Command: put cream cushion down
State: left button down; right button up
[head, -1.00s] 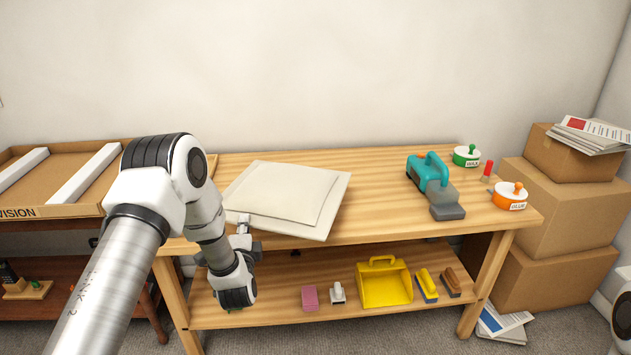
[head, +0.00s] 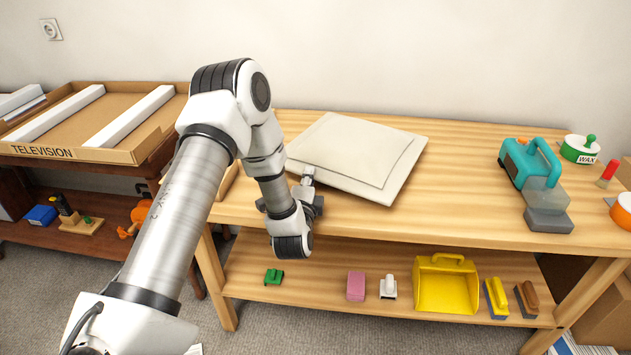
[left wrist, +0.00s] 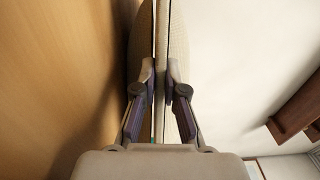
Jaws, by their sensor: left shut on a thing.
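The cream cushion (head: 352,152) is a flat square with a raised middle panel. In the head view it lies level over the left part of the wooden bench top (head: 455,215), well inside its front edge. I cannot tell whether it touches the wood. My left gripper (head: 308,174) is shut on the cushion's near left edge. In the left wrist view the fingers (left wrist: 163,80) pinch the cushion's thin rim (left wrist: 162,35), with wood to the left and a pale surface to the right. My right gripper is out of view.
A teal tool (head: 533,165), a green-lidded wax tin (head: 578,150) and an orange tin (head: 622,212) stand at the bench's right. The lower shelf holds a yellow dustpan (head: 446,286) and small items. A television box (head: 105,152) sits left. The bench middle is clear.

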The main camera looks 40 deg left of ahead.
pick_arm(q)
jog(key=shift+s+r, duration=0.15)
jog(key=shift+s, duration=0.1)
jog(key=c, duration=1.2)
grip_release()
jog(key=shift+f, duration=0.2)
jog(key=shift+c, duration=0.2)
